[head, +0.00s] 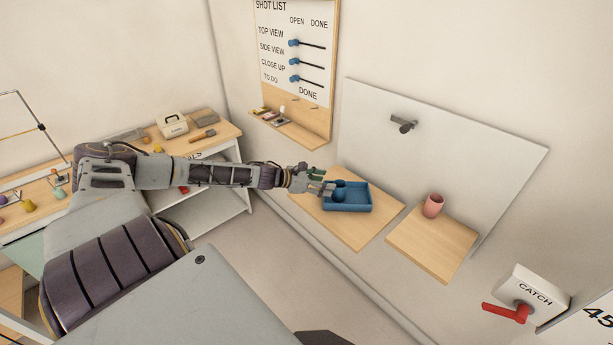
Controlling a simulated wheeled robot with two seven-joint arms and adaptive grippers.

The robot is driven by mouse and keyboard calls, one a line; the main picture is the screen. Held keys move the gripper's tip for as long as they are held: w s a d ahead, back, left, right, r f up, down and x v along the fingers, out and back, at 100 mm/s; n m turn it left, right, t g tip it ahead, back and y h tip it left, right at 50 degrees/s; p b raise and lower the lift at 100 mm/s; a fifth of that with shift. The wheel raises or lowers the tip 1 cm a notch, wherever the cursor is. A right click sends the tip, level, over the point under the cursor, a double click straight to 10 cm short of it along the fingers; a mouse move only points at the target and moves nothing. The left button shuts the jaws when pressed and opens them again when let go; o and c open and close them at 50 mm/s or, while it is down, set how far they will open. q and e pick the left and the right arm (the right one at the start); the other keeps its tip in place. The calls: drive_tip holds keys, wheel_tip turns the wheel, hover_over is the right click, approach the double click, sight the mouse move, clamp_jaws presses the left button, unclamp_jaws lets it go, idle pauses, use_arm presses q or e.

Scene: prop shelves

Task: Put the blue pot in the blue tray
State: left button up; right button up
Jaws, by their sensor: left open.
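The blue tray (362,208) sits on a light wooden shelf at the middle right of the head view. A small dark-blue rounded shape, which looks like the blue pot (339,185), shows at the tray's left rear part. It is partly hidden by my left gripper (327,186). The gripper is open, with its fingertips over the tray's left edge, right beside the pot. I cannot tell whether the fingers touch the pot or whether it rests on the tray floor. My right gripper is not in view.
A pink cup (433,206) stands on a separate wooden shelf to the right. A green item (318,172) shows just behind the gripper. A shot list board (295,60) hangs above. A red-handled catch (506,312) is at lower right. The tray's right part looks empty.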

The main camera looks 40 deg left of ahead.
use_arm(q)
drive_tip(key=shift+s+a+r, duration=0.1)
drive_tip(key=shift+s+r, duration=0.15)
drive_tip(key=shift+s, duration=0.15)
drive_tip(key=p+v, duration=0.3)
idle(0.7)
drive_tip(key=shift+p+v, duration=1.35)
drive_tip(key=shift+p, duration=0.2)
drive_tip(key=shift+a, duration=0.1)
idle(0.5)
